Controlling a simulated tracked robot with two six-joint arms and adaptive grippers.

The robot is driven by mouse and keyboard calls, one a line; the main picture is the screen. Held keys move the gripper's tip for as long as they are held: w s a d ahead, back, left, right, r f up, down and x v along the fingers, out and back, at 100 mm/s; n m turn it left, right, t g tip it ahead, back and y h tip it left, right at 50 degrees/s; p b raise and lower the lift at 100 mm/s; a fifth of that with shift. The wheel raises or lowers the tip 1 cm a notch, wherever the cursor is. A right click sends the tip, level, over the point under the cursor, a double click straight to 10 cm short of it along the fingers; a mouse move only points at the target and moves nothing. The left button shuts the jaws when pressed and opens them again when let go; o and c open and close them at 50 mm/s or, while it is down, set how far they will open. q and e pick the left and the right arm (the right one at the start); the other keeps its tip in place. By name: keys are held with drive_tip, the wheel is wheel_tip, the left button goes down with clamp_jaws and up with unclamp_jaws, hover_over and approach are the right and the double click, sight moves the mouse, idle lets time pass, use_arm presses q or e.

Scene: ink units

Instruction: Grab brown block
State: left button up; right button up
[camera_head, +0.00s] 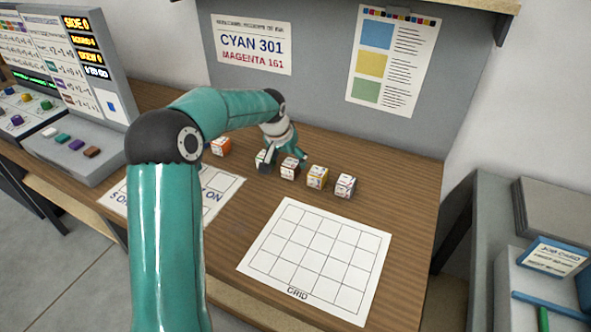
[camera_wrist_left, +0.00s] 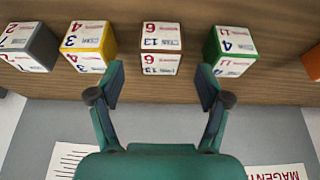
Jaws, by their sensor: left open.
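The brown block (camera_head: 289,169) is a small cube with white printed labels, in a row of blocks on the wooden bench. In the left wrist view the brown block (camera_wrist_left: 161,48) sits centrally, just beyond the gap between the fingertips. My left gripper (camera_head: 284,157) is over the row, close to the brown block and partly hiding the green block. In the wrist view my left gripper (camera_wrist_left: 161,80) is open and empty, one finger near the yellow block and the other near the green one. My right gripper is not in view.
In the wrist view, a yellow block (camera_wrist_left: 90,46) and a green block (camera_wrist_left: 229,50) flank the brown one. A grey block (camera_wrist_left: 29,46) and an orange block (camera_wrist_left: 313,63) stand farther out. A white grid sheet (camera_head: 318,255) lies in front. A control console (camera_head: 75,145) stands left.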

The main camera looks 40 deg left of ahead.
sight(291, 162)
use_arm(q)
drive_tip(key=x, duration=0.4)
drive_tip(key=shift+w+p, duration=0.15)
drive_tip(key=shift+p, duration=0.2)
drive_tip(key=c, duration=1.2)
drive_tip(key=shift+c, duration=0.2)
drive_tip(key=shift+r, duration=0.15)
